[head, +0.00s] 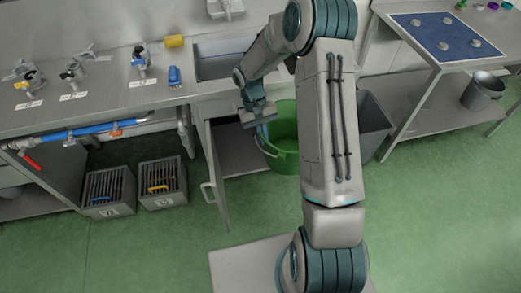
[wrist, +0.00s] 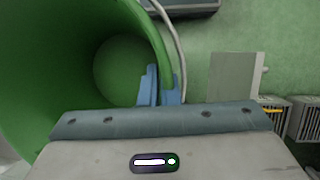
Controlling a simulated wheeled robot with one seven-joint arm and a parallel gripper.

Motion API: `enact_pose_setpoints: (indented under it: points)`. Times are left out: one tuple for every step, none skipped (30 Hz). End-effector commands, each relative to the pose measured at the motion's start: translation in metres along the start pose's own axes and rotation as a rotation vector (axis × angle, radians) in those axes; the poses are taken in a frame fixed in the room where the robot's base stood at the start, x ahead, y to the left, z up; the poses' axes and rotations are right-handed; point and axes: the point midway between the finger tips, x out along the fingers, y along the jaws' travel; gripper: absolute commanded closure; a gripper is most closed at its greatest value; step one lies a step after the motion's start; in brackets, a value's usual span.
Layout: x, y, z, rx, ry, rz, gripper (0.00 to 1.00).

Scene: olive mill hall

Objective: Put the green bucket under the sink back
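The green bucket (head: 286,158) is under the right end of the sink (head: 222,66), partly hidden behind my arm. In the wrist view the bucket (wrist: 60,70) fills the left side, with its open mouth facing the camera. My gripper (head: 262,138) is at the bucket's left rim. In the wrist view its blue fingers (wrist: 160,88) sit close together, one inside and one outside the bucket wall, pinching the rim. I cannot tell whether the bucket rests on the floor. The cupboard space (head: 238,150) under the sink is open, left of the bucket.
An open cupboard door (head: 212,170) juts forward left of the bucket. A dark grey bin (head: 373,125) stands to the right, behind my arm. Two slatted crates (head: 108,190) (head: 162,185) stand at left. The green floor in front is mostly clear.

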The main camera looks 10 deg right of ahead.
Motion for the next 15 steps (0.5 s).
enact_pose_setpoints:
  points:
    - [0.009, -0.002, -0.004, -0.002, 0.0, 0.001, 1.0]
    - [0.014, -0.003, -0.006, -0.002, 0.0, 0.001, 1.0]
    - [0.022, -0.004, -0.009, -0.002, 0.0, 0.001, 1.0]
    - [0.028, -0.004, -0.011, -0.002, 0.0, 0.001, 1.0]
    - [0.035, -0.005, -0.014, -0.001, 0.0, 0.001, 1.0]
    - [0.045, -0.006, -0.018, -0.001, 0.0, 0.0, 1.0]
    - [0.052, -0.007, -0.021, 0.0, 0.0, 0.0, 1.0]
    - [0.06, -0.007, -0.025, 0.001, 0.0, 0.0, 1.0]
    - [0.07, -0.008, -0.029, 0.002, -0.001, -0.001, 1.0]
    - [0.076, -0.009, -0.031, 0.002, 0.0, -0.001, 1.0]
    - [0.083, -0.009, -0.034, 0.003, -0.001, -0.001, 1.0]
    - [0.092, -0.01, -0.038, 0.004, -0.001, -0.001, 1.0]
    - [0.099, -0.01, -0.041, 0.005, -0.001, -0.002, 1.0]
    - [0.106, -0.011, -0.044, 0.005, -0.001, -0.002, 1.0]
    - [0.115, -0.012, -0.047, 0.005, -0.001, -0.002, 1.0]
